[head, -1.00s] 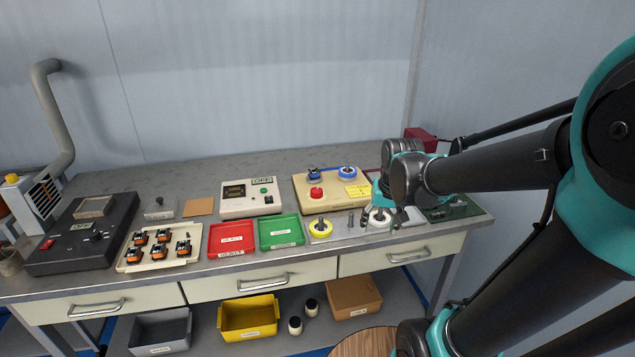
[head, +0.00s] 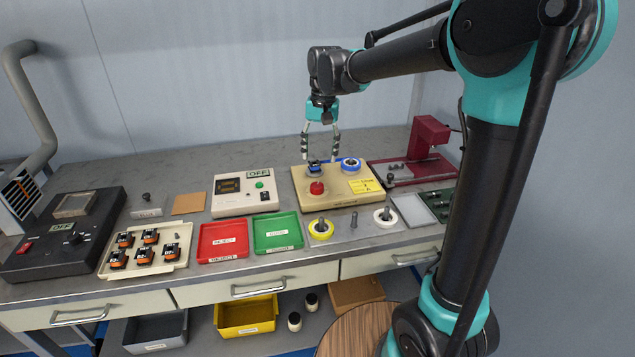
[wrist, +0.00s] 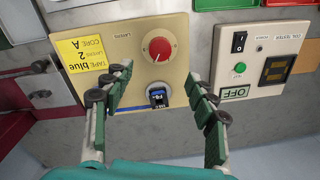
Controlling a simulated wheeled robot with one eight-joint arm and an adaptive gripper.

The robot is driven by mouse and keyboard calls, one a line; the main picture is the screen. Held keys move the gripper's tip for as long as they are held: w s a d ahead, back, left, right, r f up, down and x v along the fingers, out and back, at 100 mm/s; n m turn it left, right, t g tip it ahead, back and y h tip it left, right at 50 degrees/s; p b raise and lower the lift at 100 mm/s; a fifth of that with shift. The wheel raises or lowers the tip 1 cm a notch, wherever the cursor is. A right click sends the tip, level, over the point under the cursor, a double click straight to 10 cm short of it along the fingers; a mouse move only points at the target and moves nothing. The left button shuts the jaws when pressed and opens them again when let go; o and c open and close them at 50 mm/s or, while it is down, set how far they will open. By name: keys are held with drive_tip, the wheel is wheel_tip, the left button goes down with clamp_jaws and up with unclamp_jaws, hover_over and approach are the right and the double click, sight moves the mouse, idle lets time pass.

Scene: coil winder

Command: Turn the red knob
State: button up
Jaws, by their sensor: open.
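The red knob (head: 317,188) stands on the front part of the beige winder box (head: 338,200) in the head view. In the wrist view the red knob (wrist: 159,48) has a white pointer line and a dial around it. My gripper (head: 320,160) is open and points down above the back of the box. In the wrist view my gripper (wrist: 170,100) has its fingers spread on either side of a small blue-and-black part (wrist: 157,96) on the box. The red knob lies just beyond the fingertips. Nothing is seen between the fingers touching them.
A blue spool (head: 350,164) and a yellow label (head: 364,186) are on the box's right side. The coil tester (head: 243,195) stands to the left, reading OFF. A red press (head: 430,138) stands to the right. Red (head: 222,240) and green (head: 277,233) trays lie in front.

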sight(317, 185)
drive_tip(key=f, duration=1.1)
drive_tip(key=shift+a, duration=0.3)
drive_tip(key=shift+r, duration=0.1)
drive_tip(key=c, duration=1.2)
